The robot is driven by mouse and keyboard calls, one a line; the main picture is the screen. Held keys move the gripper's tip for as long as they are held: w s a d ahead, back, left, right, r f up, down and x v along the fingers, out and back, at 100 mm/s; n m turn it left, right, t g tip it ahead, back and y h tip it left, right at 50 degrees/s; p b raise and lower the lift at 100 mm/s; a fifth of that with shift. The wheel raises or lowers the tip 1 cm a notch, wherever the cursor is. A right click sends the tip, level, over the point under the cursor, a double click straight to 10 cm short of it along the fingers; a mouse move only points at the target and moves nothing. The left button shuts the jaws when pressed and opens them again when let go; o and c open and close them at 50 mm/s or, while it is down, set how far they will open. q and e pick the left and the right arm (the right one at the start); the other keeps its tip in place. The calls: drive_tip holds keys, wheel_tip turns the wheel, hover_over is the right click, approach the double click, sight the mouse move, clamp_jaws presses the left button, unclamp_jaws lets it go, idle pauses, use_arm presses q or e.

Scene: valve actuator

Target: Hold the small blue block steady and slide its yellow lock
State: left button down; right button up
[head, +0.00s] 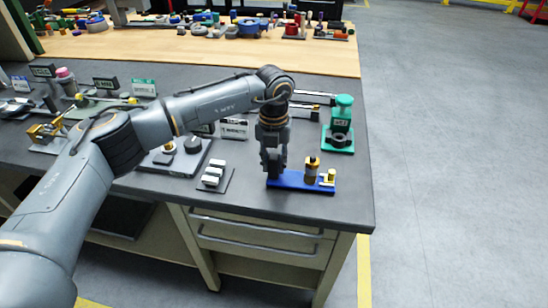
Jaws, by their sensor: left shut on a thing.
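The small blue block (290,183) is a flat, long blue piece lying near the front right edge of the grey worktop. A dark cylinder with a yellowish top (312,168) stands on it. The yellow lock (328,177) is at the block's right end. My left gripper (272,172) points down and is shut on the block's left end; the fingertips are small and partly hidden. The gripper is apart from the yellow lock. My right gripper is not in view.
A green press-like device (341,120) stands behind the block on the right. A plate with white blocks (215,178) lies left of the gripper. More fixtures crowd the worktop's left. The worktop (352,205) is bare at the front right corner.

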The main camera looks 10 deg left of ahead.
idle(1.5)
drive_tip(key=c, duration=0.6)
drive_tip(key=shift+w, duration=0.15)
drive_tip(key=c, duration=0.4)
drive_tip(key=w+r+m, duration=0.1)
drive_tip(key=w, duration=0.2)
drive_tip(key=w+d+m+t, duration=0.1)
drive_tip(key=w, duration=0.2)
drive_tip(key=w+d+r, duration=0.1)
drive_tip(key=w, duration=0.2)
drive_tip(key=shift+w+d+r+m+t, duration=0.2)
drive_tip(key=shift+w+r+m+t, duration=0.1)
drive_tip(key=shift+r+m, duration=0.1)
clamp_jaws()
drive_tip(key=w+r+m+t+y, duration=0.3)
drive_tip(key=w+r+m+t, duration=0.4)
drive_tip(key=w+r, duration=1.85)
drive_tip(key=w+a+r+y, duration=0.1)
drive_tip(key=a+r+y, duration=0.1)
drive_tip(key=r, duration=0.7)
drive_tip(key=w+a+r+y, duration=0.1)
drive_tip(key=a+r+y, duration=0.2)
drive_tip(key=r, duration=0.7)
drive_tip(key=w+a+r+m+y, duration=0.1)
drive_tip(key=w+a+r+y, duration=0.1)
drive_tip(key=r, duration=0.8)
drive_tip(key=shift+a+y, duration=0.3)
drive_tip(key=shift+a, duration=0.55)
